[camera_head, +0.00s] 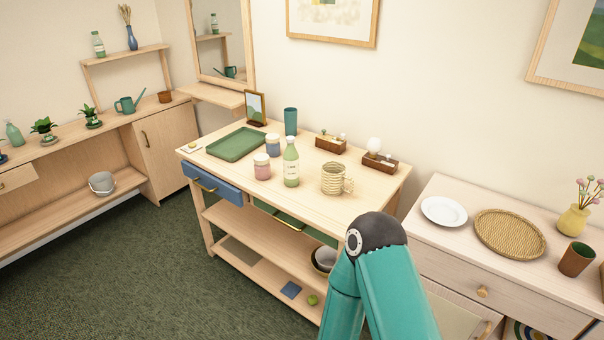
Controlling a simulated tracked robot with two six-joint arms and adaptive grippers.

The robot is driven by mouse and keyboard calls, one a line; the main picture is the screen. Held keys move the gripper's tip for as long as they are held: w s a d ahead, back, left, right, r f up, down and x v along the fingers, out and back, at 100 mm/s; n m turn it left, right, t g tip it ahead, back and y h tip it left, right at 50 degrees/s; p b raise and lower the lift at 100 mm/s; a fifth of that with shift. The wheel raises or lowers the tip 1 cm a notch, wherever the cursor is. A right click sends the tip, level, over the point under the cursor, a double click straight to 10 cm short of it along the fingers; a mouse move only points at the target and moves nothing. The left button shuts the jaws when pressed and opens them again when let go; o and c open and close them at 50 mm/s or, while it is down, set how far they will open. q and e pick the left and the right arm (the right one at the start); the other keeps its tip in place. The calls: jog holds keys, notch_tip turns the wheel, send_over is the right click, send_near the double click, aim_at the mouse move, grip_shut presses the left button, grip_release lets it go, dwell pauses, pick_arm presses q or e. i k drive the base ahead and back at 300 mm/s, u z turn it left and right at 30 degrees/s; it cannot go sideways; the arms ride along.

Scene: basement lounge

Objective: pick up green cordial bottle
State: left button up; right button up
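A pale green bottle (291,167) with a white label and light cap stands upright on the wooden table (215,172). A pink-bodied jar (262,168) stands close on its left, and a woven mug (333,179) stands to its right. Another green bottle (98,45) with a label stands on the small raised shelf at the upper left. A plain green bottle (14,134) stands on the sideboard at the far left. I cannot read any label. One of my teal arms is bent at the bottom, right of the middle. Neither gripper is in view.
A green tray (236,144), a blue jar (273,145), a teal cup (291,121), a picture frame (255,108) and wooden boxes share the table. A blue drawer (211,185) juts out at its front left. A cabinet (500,275) stands to the right. Carpet is clear at left.

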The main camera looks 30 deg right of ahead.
aim_at(291, 156)
jog(key=z, duration=1.4)
jog(key=i, duration=1)
jog(key=z, duration=0.1)
